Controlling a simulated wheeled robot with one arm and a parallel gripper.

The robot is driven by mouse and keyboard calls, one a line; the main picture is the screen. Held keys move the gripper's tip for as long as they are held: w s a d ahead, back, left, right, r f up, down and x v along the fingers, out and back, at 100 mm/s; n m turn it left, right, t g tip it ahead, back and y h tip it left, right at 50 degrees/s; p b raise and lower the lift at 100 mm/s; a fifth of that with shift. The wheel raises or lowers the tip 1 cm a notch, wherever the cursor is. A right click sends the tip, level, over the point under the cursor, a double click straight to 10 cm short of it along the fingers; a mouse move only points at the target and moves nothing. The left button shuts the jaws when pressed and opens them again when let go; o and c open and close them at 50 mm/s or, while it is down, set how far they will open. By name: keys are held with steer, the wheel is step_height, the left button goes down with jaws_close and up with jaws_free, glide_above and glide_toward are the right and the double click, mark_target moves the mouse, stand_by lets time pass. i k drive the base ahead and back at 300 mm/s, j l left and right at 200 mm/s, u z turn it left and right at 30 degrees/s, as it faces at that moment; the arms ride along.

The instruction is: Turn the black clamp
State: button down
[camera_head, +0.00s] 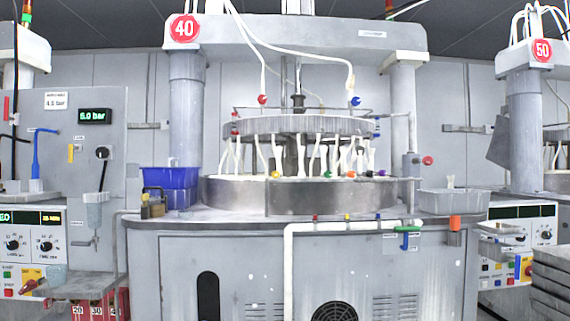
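A row of small coloured pieces sits along the rim of the round steel basin (235,192) of the machine marked 40. My gripper is not in view.
A grey worktop (450,213) surrounds the basin. A blue bin (172,178) stands at left and a grey tray (453,203) at right. A white pipe (289,265) with coloured valves runs along the front. Stacked grey trays (550,280) stand at lower right.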

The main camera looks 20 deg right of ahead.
mark_target(369, 173)
steer(key=l+z, duration=0.45)
steer(key=l, duration=1)
